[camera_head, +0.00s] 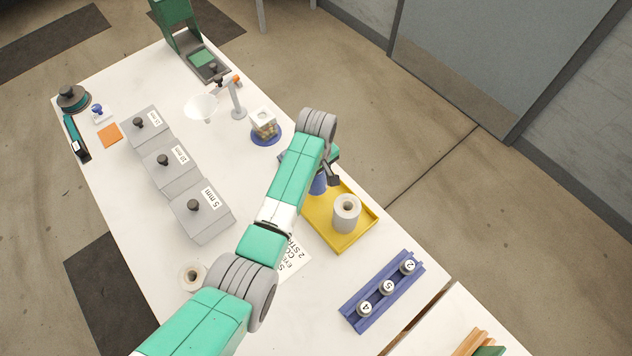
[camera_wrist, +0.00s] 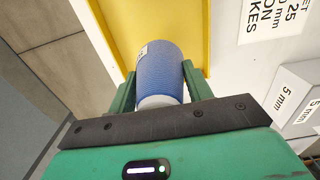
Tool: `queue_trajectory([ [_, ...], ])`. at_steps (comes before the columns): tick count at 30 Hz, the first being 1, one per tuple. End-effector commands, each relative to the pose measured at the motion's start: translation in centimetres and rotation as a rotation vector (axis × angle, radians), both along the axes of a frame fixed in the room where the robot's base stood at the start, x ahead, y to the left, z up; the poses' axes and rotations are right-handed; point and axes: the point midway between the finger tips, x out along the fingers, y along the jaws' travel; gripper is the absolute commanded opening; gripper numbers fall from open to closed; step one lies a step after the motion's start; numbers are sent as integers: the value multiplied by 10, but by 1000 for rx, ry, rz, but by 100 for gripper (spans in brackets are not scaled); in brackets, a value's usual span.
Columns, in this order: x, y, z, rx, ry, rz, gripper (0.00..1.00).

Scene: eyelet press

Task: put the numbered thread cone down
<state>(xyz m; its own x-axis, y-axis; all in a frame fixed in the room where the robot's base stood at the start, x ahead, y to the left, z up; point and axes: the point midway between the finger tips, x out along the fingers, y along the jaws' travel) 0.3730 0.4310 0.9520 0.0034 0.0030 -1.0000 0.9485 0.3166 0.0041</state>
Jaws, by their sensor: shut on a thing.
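My gripper (camera_wrist: 157,78) is shut on a blue thread cone (camera_wrist: 160,72), which sits between its two green fingers in the wrist view. The cone has a white end towards the gripper and a small white label at its side, whose number I cannot read. In the head view the blue cone (camera_head: 318,184) shows partly behind my arm, at the back part of the yellow tray (camera_head: 334,243). The tray's yellow surface also shows beyond the cone in the wrist view (camera_wrist: 112,28). I cannot tell whether the cone touches the tray.
A pale grey cone (camera_head: 346,215) stands in the tray. A blue rack (camera_head: 362,316) with numbered knobs lies to the right. Grey lidded boxes (camera_head: 202,212) stand left of my arm. A printed card (camera_head: 294,261) lies beside the tray. A clear cup (camera_head: 264,124) stands behind.

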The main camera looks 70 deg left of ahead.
Motion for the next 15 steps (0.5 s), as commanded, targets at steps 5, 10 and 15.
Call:
queue_trajectory([
  [5,-2,-2,-31,-3,4,0,26],
  [10,-2,-2,-32,-3,2,0,26],
  [15,-2,-2,-34,-3,3,0,26],
])
